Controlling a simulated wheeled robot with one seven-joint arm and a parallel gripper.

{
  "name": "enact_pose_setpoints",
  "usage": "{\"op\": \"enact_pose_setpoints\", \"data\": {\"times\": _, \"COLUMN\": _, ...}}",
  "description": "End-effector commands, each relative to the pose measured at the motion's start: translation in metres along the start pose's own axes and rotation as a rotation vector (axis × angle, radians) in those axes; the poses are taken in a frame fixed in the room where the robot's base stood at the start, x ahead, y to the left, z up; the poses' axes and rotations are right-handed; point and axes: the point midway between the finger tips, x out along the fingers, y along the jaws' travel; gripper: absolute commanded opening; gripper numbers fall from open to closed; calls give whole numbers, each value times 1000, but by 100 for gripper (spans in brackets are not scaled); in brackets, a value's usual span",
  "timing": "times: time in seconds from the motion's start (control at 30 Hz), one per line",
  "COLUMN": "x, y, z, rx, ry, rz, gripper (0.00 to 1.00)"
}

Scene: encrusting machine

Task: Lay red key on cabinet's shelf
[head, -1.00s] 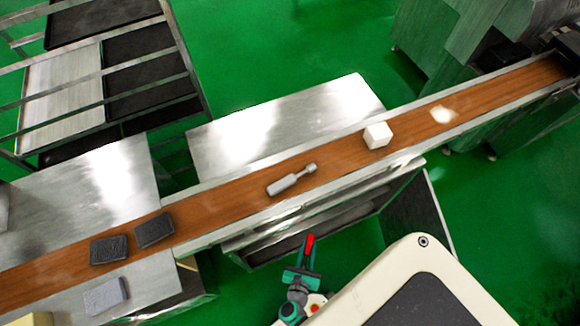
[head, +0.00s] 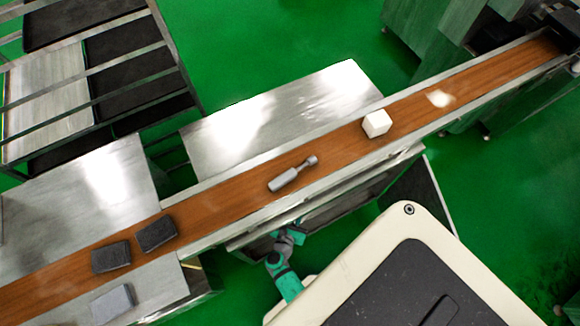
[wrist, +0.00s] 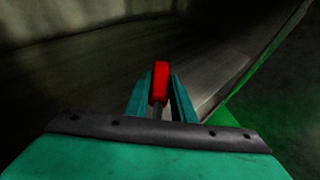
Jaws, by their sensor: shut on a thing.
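The red key (wrist: 159,84) is between the fingers of my gripper (wrist: 161,100) in the wrist view, which is shut on it. The key points forward over a dark grey metal surface, the cabinet's shelf (wrist: 95,85). I cannot tell whether the key touches the shelf. In the head view the shelf (head: 330,222) shows under the conveyor. My arm reaches in beneath the conveyor's edge there, so the gripper and the key are hidden in that view.
The conveyor (head: 225,208) runs above the cabinet. It carries a grey tool (head: 292,175), a white cube (head: 377,123) and two dark blocks (head: 157,233). The shelf's right edge (wrist: 265,65) borders green floor. A tray rack (head: 75,85) stands at the upper left.

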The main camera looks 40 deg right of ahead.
Motion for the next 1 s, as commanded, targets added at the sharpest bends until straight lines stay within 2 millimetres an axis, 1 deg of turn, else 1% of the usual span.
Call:
{"op": "enact_pose_setpoints", "data": {"times": 0.03, "x": 9, "y": 10, "z": 4, "rx": 3, "ry": -2, "rz": 1, "gripper": 0}}
{"op": "enact_pose_setpoints", "data": {"times": 0.23, "x": 36, "y": 40, "z": 17, "rx": 2, "ry": -2, "rz": 1, "gripper": 0}}
{"op": "enact_pose_setpoints", "data": {"times": 0.3, "x": 39, "y": 37, "z": 2, "rx": -5, "ry": 2, "rz": 0, "gripper": 0}}
{"op": "enact_pose_setpoints", "data": {"times": 0.4, "x": 43, "y": 37, "z": -8, "rx": -3, "ry": 1, "rz": 1, "gripper": 0}}
{"op": "enact_pose_setpoints", "data": {"times": 0.63, "x": 47, "y": 37, "z": -19, "rx": -1, "ry": 0, "rz": 1, "gripper": 0}}
{"op": "enact_pose_setpoints", "data": {"times": 0.9, "x": 58, "y": 37, "z": -46, "rx": -2, "ry": 1, "rz": 1, "gripper": 0}}
{"op": "enact_pose_setpoints", "data": {"times": 1.0, "x": 62, "y": 39, "z": -49, "rx": -1, "ry": 0, "rz": 1, "gripper": 0}}
